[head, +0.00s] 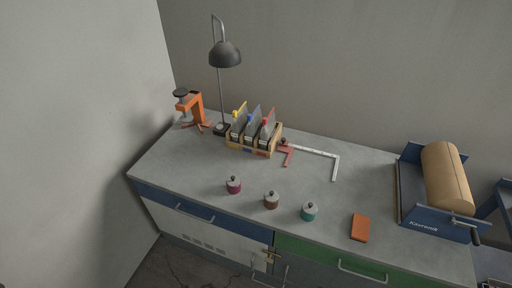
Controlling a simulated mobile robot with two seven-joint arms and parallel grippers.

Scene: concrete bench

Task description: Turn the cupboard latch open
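The cupboard latch (271,254) is a small brass-coloured piece on the bench front, at the bottom middle of the head view. It sits at the right edge of the pale cupboard door (205,240), near the left end of the green drawer. It is too small for me to tell how it is turned. Neither of my grippers shows in the head view.
The concrete bench top (190,160) carries three small lidded pots (272,201), an orange block (360,228), a file rack (252,138), a lamp (225,55), an orange clamp (197,107) and a paper roll (446,175). Handles stick out from the blue drawer (160,193) and green drawer (310,255).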

